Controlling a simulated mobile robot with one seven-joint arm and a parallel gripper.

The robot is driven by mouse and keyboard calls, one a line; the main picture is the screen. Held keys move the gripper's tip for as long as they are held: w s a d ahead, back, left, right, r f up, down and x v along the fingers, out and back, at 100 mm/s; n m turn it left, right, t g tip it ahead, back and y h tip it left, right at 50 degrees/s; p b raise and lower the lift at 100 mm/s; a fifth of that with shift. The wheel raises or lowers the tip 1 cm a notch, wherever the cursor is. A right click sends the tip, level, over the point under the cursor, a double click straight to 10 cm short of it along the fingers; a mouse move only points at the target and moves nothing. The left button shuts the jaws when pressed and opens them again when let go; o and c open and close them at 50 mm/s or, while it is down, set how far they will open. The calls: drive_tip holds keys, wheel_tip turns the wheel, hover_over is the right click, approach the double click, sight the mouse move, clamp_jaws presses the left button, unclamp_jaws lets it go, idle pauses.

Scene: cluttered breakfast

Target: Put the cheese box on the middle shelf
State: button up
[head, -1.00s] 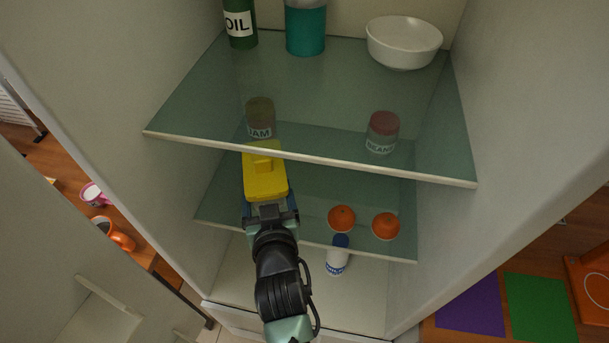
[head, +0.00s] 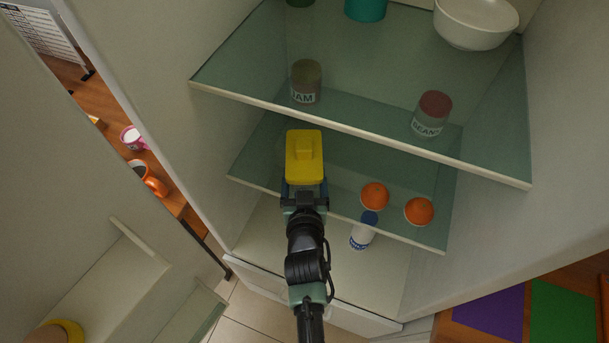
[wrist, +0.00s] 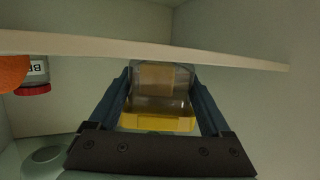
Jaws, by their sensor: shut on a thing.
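The cheese box (head: 304,146), with a yellow lid, is held at the end of my gripper (head: 304,186). In the head view it shows just below the top shelf's front edge, overlapping the middle shelf (head: 262,152). I cannot tell whether it touches that shelf. In the wrist view the gripper's (wrist: 162,105) two fingers flank the cheese box (wrist: 158,123), whose clear body and yellow part show between them. A pale shelf edge crosses just above it there. The gripper hides part of the middle shelf's front edge.
A jam jar (head: 305,82) and a beans jar (head: 431,114) show through the top glass shelf (head: 370,85). Two oranges (head: 374,196) (head: 419,212) lie front right on the middle shelf. A blue-capped bottle (head: 362,236) stands below. A white bowl (head: 476,22) is on top.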

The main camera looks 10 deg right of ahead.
drive_tip(key=shift+r, duration=0.1)
drive_tip(key=o, duration=1.4)
drive_tip(key=shift+c, duration=0.2)
drive_tip(key=shift+s+r, duration=0.1)
drive_tip(key=shift+s, duration=0.15)
drive_tip(key=p+v, duration=0.4)
drive_tip(key=v, duration=0.7)
drive_tip(key=shift+s, duration=0.25)
drive_tip(key=shift+a, duration=0.1)
